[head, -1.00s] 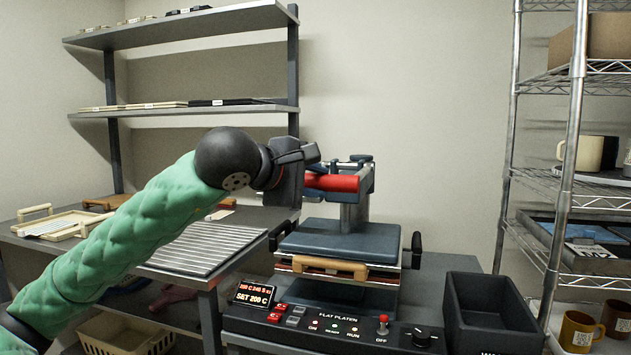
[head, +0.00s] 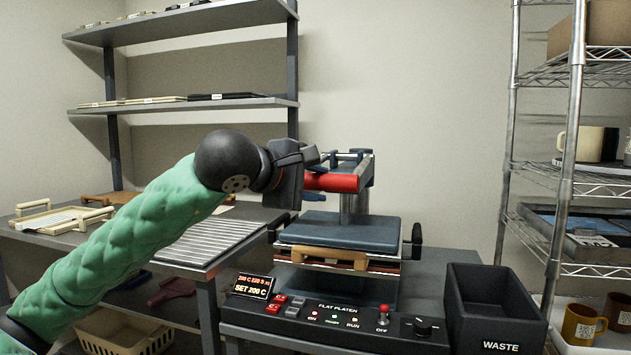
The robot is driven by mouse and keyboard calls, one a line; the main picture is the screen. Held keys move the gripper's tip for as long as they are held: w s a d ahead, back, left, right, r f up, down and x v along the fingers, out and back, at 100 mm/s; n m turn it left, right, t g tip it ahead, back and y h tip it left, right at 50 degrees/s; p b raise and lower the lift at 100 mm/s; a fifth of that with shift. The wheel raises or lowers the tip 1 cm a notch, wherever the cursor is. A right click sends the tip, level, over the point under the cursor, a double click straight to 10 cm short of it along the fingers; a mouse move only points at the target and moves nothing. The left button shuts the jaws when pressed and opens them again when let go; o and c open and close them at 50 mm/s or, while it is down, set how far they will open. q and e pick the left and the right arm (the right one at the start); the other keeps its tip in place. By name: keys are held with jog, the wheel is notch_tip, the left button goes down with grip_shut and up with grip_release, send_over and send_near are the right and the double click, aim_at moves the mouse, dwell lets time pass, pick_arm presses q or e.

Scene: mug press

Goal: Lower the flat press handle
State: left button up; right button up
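The flat press has a red handle bar (head: 335,182) at the front of its raised blue-grey arm frame. A dark blue upper platen (head: 340,232) sits below it on a grey post. A wooden-coloured piece (head: 330,258) shows at the platen's front edge. My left gripper (head: 306,170) is at the left end of the red bar, overlapping it in the view. Its fingers are largely hidden, so I cannot tell whether they are closed around the bar. My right gripper is not in view.
A black waste bin (head: 493,310) stands right of the press's control panel (head: 335,322). A ribbed grey rack (head: 212,240) lies on the left table. A wire shelf (head: 570,180) with mugs stands at the right. The wall behind the press is bare.

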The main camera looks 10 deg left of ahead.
pick_arm(q)
jog(key=o, duration=0.3)
jog(key=shift+s+f, duration=0.1)
jog(key=shift+f, duration=0.6)
jog(key=shift+r, duration=0.15)
jog(key=shift+r, duration=0.2)
jog(key=shift+r, duration=0.1)
jog(key=p+v, duration=0.1)
jog(key=v, duration=0.6)
jog(key=shift+s+a+p, duration=0.2)
jog(key=shift+a+p, duration=0.05)
jog(key=shift+p, duration=0.1)
